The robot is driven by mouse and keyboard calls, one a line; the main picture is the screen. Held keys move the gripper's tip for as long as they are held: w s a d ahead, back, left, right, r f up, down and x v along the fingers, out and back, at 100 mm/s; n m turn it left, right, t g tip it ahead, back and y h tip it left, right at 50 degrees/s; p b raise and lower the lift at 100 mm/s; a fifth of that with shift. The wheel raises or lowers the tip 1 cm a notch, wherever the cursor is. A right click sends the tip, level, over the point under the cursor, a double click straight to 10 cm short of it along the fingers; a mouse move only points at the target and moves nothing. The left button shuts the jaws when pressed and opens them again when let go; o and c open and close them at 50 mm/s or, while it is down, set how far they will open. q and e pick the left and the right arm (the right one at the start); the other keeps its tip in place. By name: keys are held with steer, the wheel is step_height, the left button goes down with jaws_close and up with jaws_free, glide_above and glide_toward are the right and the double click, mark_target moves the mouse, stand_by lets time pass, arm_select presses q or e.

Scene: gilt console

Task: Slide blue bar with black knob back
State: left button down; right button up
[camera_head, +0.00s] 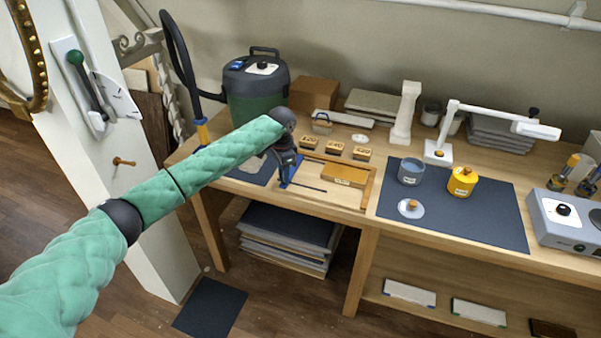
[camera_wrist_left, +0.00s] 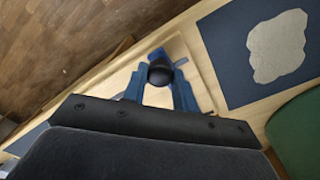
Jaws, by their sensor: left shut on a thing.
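The blue bar (camera_head: 283,183) shows only in part below my left gripper (camera_head: 285,172), at the left end of a shallow wooden tray (camera_head: 330,199). In the left wrist view the blue bar (camera_wrist_left: 156,56) shows just beyond its round black knob (camera_wrist_left: 160,73). The knob sits between the two blue fingers of my left gripper (camera_wrist_left: 160,84), which is shut on it. In the head view the gripper hides the knob. A thin dark rod (camera_head: 309,187) lies in the tray, to the right of the bar. My right gripper is not in view.
A wooden block (camera_head: 343,174) lies in the tray, with small labelled blocks (camera_head: 334,148) behind. To the right, a dark mat (camera_head: 470,222) holds a blue-grey pot (camera_head: 411,171) and a yellow pot (camera_head: 462,182). A green canister (camera_head: 256,88) stands at the back left.

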arm_select(q)
steer(key=shift+w+a+r, duration=0.1)
steer(key=shift+w+a, duration=0.1)
steer(key=shift+a, duration=0.3)
steer(key=shift+w+a, duration=0.15)
steer(key=shift+a, duration=0.35)
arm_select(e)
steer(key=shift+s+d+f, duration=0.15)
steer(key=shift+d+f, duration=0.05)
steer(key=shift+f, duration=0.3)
arm_select(q)
steer(key=c, duration=1.1)
jaws_free()
steer(key=shift+a, duration=0.15)
steer(key=shift+r, duration=0.25)
step_height(320, 180, up, 7)
steer(key=b, duration=0.2)
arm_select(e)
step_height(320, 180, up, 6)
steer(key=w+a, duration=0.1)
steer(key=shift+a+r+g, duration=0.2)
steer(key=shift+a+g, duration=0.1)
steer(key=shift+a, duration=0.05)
